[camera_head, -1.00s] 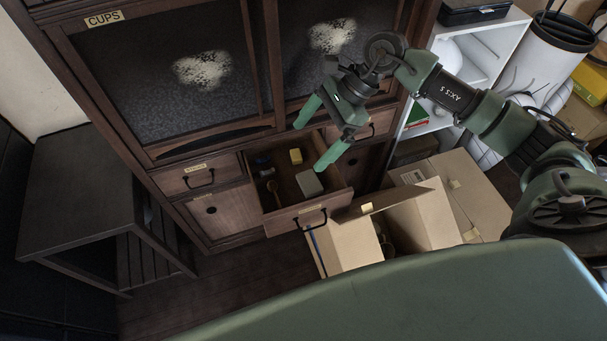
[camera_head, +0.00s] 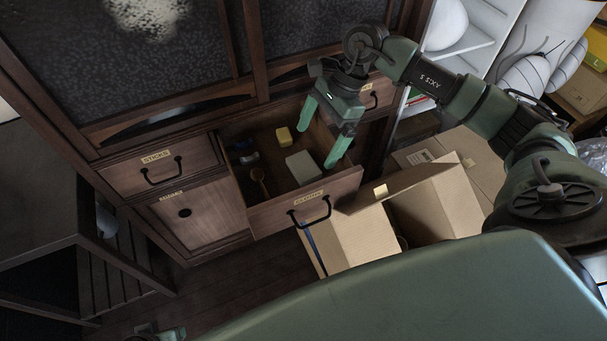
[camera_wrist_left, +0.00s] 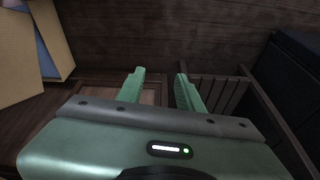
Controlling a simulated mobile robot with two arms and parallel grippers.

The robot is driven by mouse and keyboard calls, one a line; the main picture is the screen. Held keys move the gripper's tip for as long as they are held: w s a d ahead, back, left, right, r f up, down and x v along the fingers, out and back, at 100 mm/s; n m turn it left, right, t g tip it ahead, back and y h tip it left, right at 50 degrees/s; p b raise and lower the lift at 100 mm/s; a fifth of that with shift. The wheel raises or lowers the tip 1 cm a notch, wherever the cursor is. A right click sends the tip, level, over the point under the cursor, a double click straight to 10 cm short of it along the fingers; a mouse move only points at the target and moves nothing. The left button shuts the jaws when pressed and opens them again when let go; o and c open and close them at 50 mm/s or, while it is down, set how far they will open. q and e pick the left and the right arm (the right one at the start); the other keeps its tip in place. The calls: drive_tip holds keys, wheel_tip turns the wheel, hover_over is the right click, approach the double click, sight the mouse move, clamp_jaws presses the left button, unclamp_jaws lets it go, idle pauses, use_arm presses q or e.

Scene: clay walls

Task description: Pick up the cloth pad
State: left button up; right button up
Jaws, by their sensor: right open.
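The open drawer (camera_head: 261,214) holds a pale grey-green block-like pad (camera_head: 303,167), which looks like the cloth pad. It lies flat on the drawer floor near the front right. My right gripper (camera_head: 320,135) is open and empty, reaching over the drawer's right part from above. One fingertip is beyond the pad and the other is just right of it; I cannot tell their height above it. My left gripper (camera_wrist_left: 159,77) shows in the left wrist view, fingers apart with nothing between them, far from the drawer's contents.
An open cardboard box (camera_head: 352,243) stands close to the drawer's front right. A dark slatted table (camera_head: 45,215) is at the left.

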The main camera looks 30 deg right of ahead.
sight(302, 166)
drive_tip(key=x, duration=0.7)
drive_tip(key=shift+w+f+b, duration=0.2)
drive_tip(key=shift+f+b, duration=0.2)
drive_tip(key=shift+f, duration=0.05)
use_arm(q)
drive_tip(key=v, duration=0.4)
drive_tip(key=shift+w+r, duration=0.15)
use_arm(e)
drive_tip(key=shift+c, duration=0.3)
drive_tip(key=c, duration=1.3)
drive_tip(key=shift+r, duration=0.1)
